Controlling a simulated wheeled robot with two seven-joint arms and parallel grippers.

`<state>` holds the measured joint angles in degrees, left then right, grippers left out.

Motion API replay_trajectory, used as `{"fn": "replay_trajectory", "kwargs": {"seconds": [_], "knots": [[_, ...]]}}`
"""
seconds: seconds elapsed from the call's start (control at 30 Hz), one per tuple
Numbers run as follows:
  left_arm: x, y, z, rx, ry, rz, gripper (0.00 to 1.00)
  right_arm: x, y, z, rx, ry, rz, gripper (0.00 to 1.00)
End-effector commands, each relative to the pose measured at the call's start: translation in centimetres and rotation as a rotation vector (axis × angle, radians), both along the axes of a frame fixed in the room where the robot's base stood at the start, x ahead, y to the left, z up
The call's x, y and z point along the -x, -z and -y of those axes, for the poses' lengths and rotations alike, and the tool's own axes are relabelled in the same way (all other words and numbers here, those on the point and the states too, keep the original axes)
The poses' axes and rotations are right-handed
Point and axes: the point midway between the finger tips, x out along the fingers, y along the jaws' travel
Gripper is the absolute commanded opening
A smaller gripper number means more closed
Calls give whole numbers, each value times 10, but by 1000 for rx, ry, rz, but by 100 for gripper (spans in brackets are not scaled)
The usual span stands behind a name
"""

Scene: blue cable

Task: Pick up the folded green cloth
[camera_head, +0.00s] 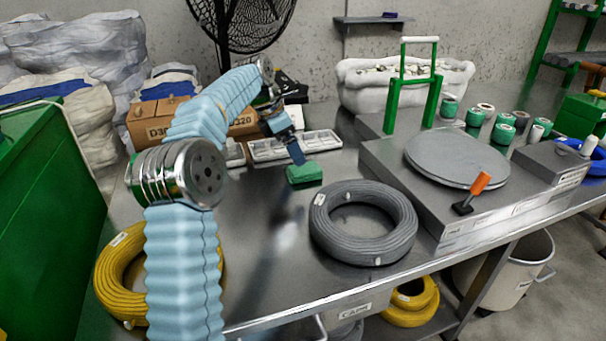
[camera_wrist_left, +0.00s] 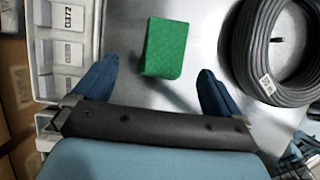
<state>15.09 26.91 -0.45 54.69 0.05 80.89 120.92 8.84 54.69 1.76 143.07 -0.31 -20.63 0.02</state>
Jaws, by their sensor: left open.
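The folded green cloth (camera_head: 305,173) lies on the metal table, left of the grey cable coil in the head view. In the left wrist view the cloth (camera_wrist_left: 165,47) is a small green block between and ahead of the blue fingertips. My left gripper (camera_head: 296,152) is just above and behind the cloth in the head view. In the left wrist view the gripper (camera_wrist_left: 155,80) is open, with one finger on each side and nothing between them. My right gripper is not in view.
A grey cable coil (camera_head: 363,222) lies right of the cloth. White trays (camera_head: 282,147) stand behind it, near cardboard boxes (camera_head: 158,119). A yellow coil (camera_head: 121,270) is at front left. A machine with a round plate (camera_head: 457,159) stands right. The table in front of the cloth is clear.

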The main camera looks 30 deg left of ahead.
Motion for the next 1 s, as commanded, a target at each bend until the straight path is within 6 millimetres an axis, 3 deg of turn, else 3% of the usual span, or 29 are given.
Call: {"fn": "replay_trajectory", "kwargs": {"seconds": [0.5, 1.0], "knots": [[-15, 56, 20, 1, 0, 0, 99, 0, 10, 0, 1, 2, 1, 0], [-16, 58, 21, 0, 1, 1, 99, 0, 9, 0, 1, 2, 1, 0]]}}
